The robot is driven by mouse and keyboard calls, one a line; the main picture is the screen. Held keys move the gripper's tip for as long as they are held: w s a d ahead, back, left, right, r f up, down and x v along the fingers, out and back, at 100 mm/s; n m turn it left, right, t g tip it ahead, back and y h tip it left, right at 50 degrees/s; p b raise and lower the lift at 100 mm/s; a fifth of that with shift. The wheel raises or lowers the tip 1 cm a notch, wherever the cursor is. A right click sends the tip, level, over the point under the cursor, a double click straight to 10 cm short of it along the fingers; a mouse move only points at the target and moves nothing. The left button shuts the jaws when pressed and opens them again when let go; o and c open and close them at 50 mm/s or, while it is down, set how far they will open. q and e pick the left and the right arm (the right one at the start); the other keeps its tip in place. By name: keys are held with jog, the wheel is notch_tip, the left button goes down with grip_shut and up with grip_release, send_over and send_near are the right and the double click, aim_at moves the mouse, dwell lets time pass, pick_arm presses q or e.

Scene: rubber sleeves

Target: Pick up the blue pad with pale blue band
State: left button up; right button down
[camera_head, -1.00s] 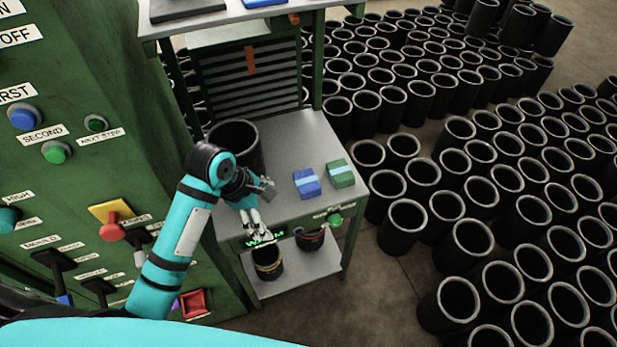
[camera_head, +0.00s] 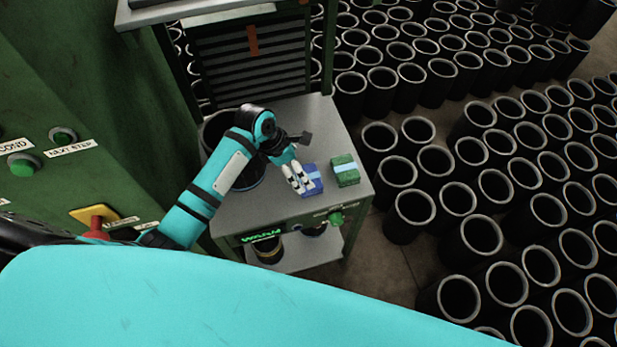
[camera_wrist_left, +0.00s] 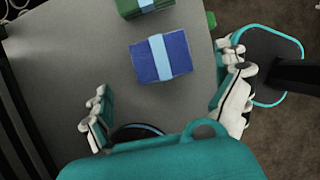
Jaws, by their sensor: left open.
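The blue pad with pale blue band (camera_head: 313,181) lies on the grey metal table, partly hidden by my left gripper in the head view. In the left wrist view the whole blue pad (camera_wrist_left: 161,58) shows, flat on the table just beyond the fingertips. My left gripper (camera_head: 302,187) is over the pad's left side in the head view. Its fingers (camera_wrist_left: 165,98) are wide apart and empty in the left wrist view. My right gripper is in neither view.
A green pad with pale band (camera_head: 345,170) lies right of the blue pad. The table (camera_head: 290,125) also bears a large black sleeve (camera_head: 222,130) behind my left arm. A green control cabinet (camera_head: 60,90) stands at left. Many black sleeves (camera_head: 480,200) fill the floor at right.

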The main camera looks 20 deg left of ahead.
pick_arm(q)
jog(key=x, duration=0.3)
jog(key=shift+w, duration=0.1)
jog(key=p+x, duration=0.1)
jog(key=x, duration=0.3)
jog(key=shift+d+f, duration=0.15)
jog(key=shift+f, duration=0.2)
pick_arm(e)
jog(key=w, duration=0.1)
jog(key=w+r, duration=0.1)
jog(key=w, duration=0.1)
pick_arm(q)
jog(key=c, duration=1)
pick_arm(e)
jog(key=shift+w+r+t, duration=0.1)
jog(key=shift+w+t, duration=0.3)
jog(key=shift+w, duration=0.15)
